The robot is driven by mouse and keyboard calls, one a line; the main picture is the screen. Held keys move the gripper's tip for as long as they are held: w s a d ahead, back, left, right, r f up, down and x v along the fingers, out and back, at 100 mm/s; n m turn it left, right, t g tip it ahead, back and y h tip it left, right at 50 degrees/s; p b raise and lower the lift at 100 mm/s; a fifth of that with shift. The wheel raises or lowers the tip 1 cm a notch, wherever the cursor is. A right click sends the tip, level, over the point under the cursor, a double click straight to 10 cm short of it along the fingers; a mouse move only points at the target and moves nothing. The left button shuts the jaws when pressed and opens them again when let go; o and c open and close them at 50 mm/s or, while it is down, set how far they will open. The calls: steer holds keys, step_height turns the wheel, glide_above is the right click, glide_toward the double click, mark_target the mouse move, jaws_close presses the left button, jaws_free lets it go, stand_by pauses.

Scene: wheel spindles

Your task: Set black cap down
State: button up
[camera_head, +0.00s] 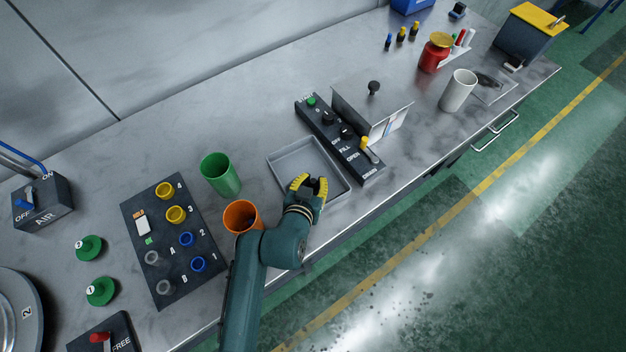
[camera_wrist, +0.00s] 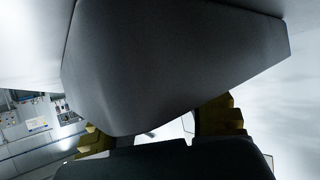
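My gripper (camera_head: 311,186) is over the right front part of the shallow grey tray (camera_head: 278,165), near the bench's front edge. Its yellow finger pads stand a little apart, with something dark at their tips. In the wrist view a large dark body, which looks like the black cap (camera_wrist: 170,65), fills the upper middle. The yellow pads of my gripper (camera_wrist: 155,128) meet it on both sides, so the gripper appears shut on it. The cap's outline is hard to pick out in the head view. Its height above the tray is unclear.
An orange cup (camera_head: 238,217) stands close to my arm on the left, with a green cup (camera_head: 220,174) behind it. A black switch panel (camera_head: 335,140) and a grey box with a black knob (camera_head: 372,105) are to the right. Bare bench lies behind the tray.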

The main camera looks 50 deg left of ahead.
steer(key=shift+o, duration=1.4)
steer(key=shift+r, duration=0.3)
steer(key=p+v, duration=0.2)
steer(key=v, duration=1)
steer(key=shift+p, duration=0.4)
steer(key=shift+f, duration=0.1)
